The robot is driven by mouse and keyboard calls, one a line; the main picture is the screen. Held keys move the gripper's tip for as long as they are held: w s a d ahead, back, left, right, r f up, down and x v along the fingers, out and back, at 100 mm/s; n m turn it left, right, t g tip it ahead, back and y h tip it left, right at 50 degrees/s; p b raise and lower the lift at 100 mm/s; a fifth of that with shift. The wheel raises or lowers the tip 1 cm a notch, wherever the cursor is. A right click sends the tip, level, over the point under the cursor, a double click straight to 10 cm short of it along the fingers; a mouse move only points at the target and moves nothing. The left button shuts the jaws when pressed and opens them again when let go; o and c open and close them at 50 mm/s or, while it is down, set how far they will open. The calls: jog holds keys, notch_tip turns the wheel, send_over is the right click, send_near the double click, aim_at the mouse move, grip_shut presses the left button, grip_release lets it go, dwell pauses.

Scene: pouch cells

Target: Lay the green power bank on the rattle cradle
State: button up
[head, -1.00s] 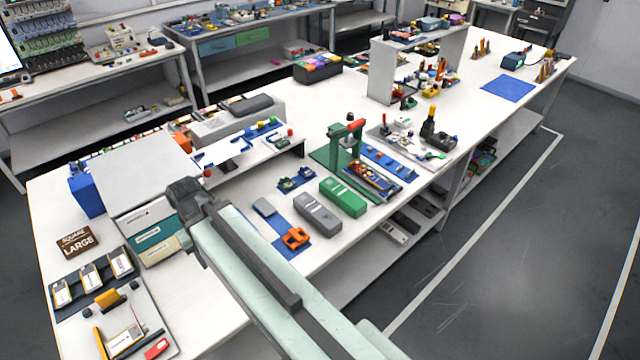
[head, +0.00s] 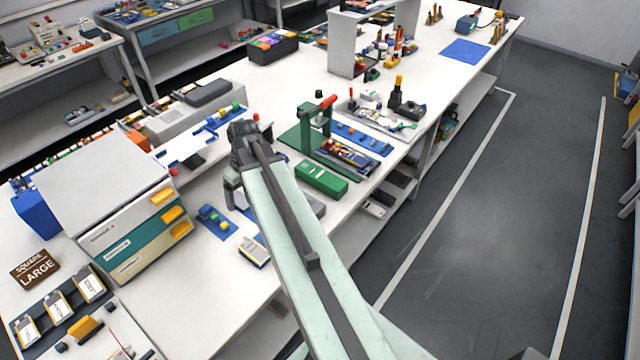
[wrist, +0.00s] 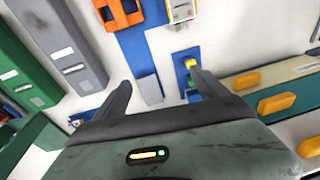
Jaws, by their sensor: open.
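The green power bank (head: 320,178), a green block with a pale label, lies on the white bench beside the green press. In the wrist view it shows at the left edge (wrist: 25,78), beyond a grey block of like shape. My gripper (wrist: 161,92) is open and empty, its fingers apart over the bench, to the right of both blocks. Between the fingertips are a blue mat (wrist: 132,45) with a small grey block and a small blue fixture with yellow and green parts (wrist: 187,67). I cannot tell for sure which piece is the rattle cradle.
A drawer cabinet (head: 135,240) with yellow handles stands left of my arm. The green press (head: 305,135) stands behind the power bank. An orange part (wrist: 118,12) and a white device (head: 254,251) are near the mat. My arm hides part of the bench.

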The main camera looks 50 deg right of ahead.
jog(key=shift+t, duration=0.8)
jog(key=d, duration=0.5)
jog(key=s+d+f+b, duration=0.1)
jog(key=d, duration=0.5)
jog(key=s+d+f, duration=0.1)
jog(key=d, duration=0.4)
jog(key=shift+s+d+b, duration=0.2)
jog(key=shift+d+b, duration=0.15)
jog(key=shift+b, duration=0.05)
jog(key=t+b, duration=0.1)
send_near(321, 174)
jog(key=shift+w+a+f+n+h, duration=0.1)
jog(key=shift+a+f+n+h, duration=0.15)
jog(key=shift+f, duration=0.35)
jog(key=shift+w+a+f+n+h, duration=0.15)
jog(key=shift+a+f, duration=0.2)
jog(key=shift+f, duration=0.3)
jog(key=shift+b+x, duration=1.05)
jog(key=shift+f+b, duration=0.35)
jog(key=shift+f, duration=0.05)
jog(key=shift+w+r, duration=0.1)
jog(key=b+x, duration=0.4)
jog(key=x, duration=0.1)
jog(key=shift+w+d+b, duration=0.15)
jog(key=shift+d+b, duration=0.05)
jog(key=shift+b, duration=0.15)
grip_shut()
jog(key=shift+r, duration=0.1)
